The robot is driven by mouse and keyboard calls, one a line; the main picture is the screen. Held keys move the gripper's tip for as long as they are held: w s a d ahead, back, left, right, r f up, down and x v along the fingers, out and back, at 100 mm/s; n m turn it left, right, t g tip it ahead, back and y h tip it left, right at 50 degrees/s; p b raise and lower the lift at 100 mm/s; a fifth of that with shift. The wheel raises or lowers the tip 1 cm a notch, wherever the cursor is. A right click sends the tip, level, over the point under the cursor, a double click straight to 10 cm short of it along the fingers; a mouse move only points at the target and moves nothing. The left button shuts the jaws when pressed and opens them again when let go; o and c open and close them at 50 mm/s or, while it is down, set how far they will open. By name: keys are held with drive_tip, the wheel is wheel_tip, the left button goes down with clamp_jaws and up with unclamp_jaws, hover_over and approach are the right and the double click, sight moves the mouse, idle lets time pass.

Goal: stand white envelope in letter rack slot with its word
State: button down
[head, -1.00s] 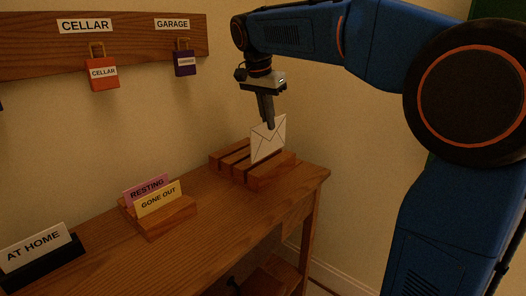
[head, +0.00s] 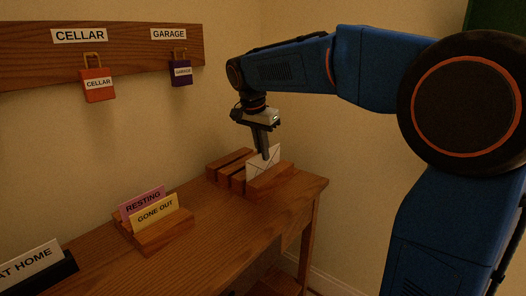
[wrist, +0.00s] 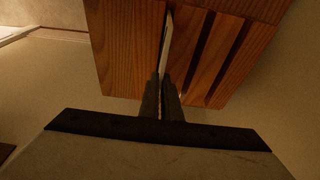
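The white envelope (head: 257,166) stands upright in the frontmost slot of the wooden letter rack (head: 273,181), at the far right end of the desk. Its lower part is hidden behind the rack's front block. My gripper (head: 265,156) points down from above, with its fingers at the envelope's upper part. In the wrist view the fingers (wrist: 163,98) are close together on the envelope's thin edge (wrist: 168,42), which lies in line with one slot of the rack (wrist: 130,50). Two other slots beside it look empty. No slot words are readable.
On the desk (head: 215,222), a wooden holder (head: 168,236) carries a pink RESTING card and a yellow GONE OUT card. A black stand (head: 55,277) holds an AT HOME card. Orange and purple tags hang on a wall board (head: 120,50). Walls stand close behind the rack.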

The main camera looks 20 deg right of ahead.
drive_tip(key=c, duration=2)
unclamp_jaws()
drive_tip(key=shift+f, duration=0.1)
drive_tip(key=v, duration=1.2)
drive_tip(key=s+d+f+n+t, duration=0.1)
drive_tip(key=s+d+f+n, duration=0.2)
drive_tip(key=s+f, duration=0.5)
drive_tip(key=s+d+f+n+t+y, duration=0.1)
drive_tip(key=s+d+f+n, duration=0.2)
drive_tip(key=s+f, duration=0.6)
drive_tip(key=s+d+f+n+t+y, duration=0.1)
drive_tip(key=s+d+f+n, duration=0.3)
drive_tip(key=s+f, duration=0.5)
drive_tip(key=s, duration=0.5)
drive_tip(key=shift+n, duration=0.4)
drive_tip(key=shift+s, duration=0.1)
